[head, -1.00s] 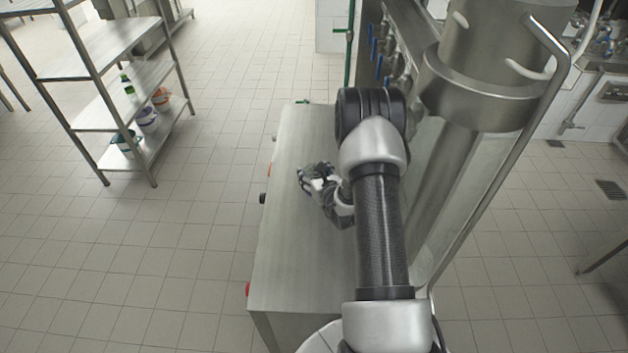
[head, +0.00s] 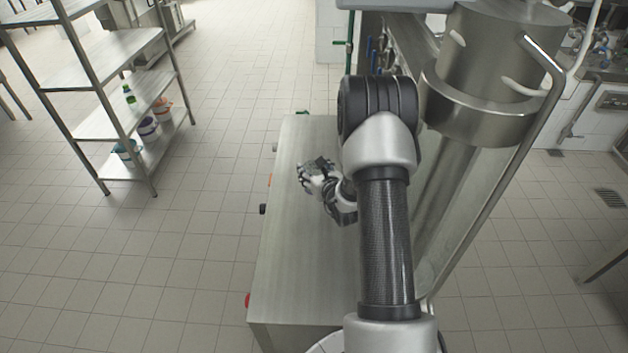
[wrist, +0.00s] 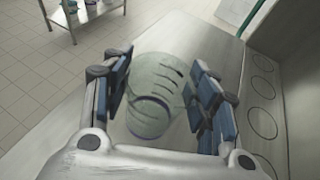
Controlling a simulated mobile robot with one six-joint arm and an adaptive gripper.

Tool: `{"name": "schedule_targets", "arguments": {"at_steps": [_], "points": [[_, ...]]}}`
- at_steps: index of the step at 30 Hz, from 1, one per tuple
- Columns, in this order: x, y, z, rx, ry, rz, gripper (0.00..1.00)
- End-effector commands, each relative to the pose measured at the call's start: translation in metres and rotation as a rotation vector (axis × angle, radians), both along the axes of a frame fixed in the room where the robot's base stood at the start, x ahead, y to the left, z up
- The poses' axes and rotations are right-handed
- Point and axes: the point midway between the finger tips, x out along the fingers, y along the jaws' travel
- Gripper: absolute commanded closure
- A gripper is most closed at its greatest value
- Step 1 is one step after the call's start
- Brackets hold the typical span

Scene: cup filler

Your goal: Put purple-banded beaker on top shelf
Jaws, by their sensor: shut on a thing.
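A clear, greenish see-through beaker (wrist: 157,88) sits between the blue-padded fingers of my gripper (wrist: 163,72) in the wrist view. In the head view my gripper (head: 314,174) is over the steel table (head: 295,265), and the beaker is too small to make out. The metal shelf rack stands at the upper left, apart from the gripper. Its highest visible board (head: 38,15) is partly cut off by the picture edge.
Lower boards of the rack hold a green bottle (head: 129,94) and several buckets (head: 148,128). Open tiled floor (head: 190,240) lies between rack and table. A large steel cylinder (head: 490,70) stands right of my arm. Round outlines (wrist: 262,122) mark a surface in the wrist view.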

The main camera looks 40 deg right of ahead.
Motion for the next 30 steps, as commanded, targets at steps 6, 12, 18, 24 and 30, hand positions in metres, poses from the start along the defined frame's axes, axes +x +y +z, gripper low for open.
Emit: {"name": "schedule_targets", "arguments": {"at_steps": [6, 12, 18, 24, 30], "points": [[0.000, -0.001, 0.064, -0.003, -0.005, -0.001, 0.70], [0.000, 0.000, 0.106, -0.002, -0.003, -0.001, 0.70], [0.000, 0.000, 0.130, -0.001, -0.002, 0.000, 0.70], [0.000, 0.000, 0.138, 0.001, 0.000, 0.000, 0.70], [0.000, 0.000, 0.138, 0.001, 0.001, 0.000, 0.70]]}}
